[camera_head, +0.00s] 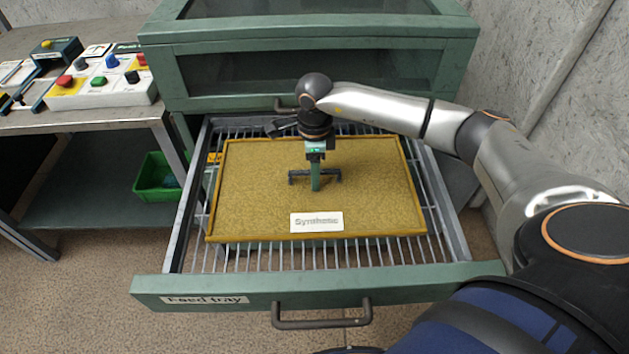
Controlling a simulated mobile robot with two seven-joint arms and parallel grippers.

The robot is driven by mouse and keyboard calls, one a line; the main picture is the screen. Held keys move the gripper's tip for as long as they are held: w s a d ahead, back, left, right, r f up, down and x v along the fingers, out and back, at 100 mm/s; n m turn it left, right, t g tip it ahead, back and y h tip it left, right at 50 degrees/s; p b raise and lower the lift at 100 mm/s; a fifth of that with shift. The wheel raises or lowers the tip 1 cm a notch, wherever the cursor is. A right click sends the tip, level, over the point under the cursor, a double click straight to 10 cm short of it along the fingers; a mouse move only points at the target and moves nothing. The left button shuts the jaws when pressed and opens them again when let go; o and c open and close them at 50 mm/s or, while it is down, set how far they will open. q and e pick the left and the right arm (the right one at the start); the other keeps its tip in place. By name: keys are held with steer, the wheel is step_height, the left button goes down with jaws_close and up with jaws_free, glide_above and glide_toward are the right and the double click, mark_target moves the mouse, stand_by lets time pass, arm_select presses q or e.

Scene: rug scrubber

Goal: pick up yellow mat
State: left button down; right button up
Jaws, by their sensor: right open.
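The yellow mat (255,185) lies flat in the pulled-out feed tray (180,225). It is rectangular, with a raised yellow rim and a white label reading "Synthetic" (316,222) near its front edge. My right gripper (315,177) is over the middle of the mat, pointing down, with its dark fingers spread apart. A green upright piece shows between the fingers; I cannot tell whether it belongs to the gripper. I cannot tell whether the fingertips touch the mat. The gripper and wrist hide part of the mat's middle and back. My left gripper is out of view.
The tray has a bar-grid floor and a grey front handle (322,322). The green cabinet (300,30) stands behind it. A bench (90,120) with a colored-button panel (105,82) is at left, above a green bin (155,178). A concrete wall (580,110) is at right.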

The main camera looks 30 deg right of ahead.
jaws_close()
stand_by(0.3)
steer(key=shift+r, duration=0.1)
stand_by(1.0)
